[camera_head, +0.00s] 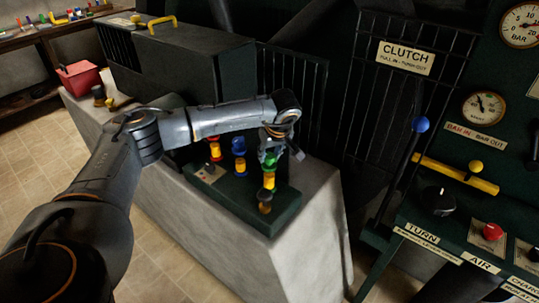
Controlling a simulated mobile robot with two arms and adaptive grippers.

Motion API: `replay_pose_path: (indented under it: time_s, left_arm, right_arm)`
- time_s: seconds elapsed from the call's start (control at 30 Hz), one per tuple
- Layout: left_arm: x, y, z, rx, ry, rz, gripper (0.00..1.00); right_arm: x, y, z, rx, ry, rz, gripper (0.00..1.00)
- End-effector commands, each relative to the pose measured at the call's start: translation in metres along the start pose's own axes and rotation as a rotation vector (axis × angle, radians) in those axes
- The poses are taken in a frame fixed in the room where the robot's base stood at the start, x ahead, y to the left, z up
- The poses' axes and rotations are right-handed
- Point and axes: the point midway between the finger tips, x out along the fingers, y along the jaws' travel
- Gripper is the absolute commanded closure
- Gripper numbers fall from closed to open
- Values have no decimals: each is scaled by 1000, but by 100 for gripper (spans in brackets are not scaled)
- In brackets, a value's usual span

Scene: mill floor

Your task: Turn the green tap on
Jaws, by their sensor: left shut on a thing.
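A dark green block (240,200) on the grey stone plinth carries several small taps. The red tap (215,152) is at the left and the blue tap (238,146) is in the middle. The green tap (269,164) is at the right, above a yellow and brass stem. My left arm reaches in from the left over the block. My left gripper (269,156) points down at the green tap and is shut on it, hiding its upper part. How far the tap is turned cannot be told. My right gripper is not in view.
A dark machine housing with a yellow handle (162,21) stands behind my arm. A barred guard (292,78) is behind the block. At right are a blue-knobbed lever (420,124), gauges and a control panel. A red bin (80,77) sits at far left.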

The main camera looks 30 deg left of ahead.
Motion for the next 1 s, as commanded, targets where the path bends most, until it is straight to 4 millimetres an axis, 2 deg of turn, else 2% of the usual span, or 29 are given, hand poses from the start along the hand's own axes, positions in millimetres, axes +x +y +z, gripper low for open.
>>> replay_pose_path:
  time_s: [1.0]
  left_arm:
    - [1,6,-3,-891,2,-367,97]
  right_arm:
    - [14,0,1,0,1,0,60]
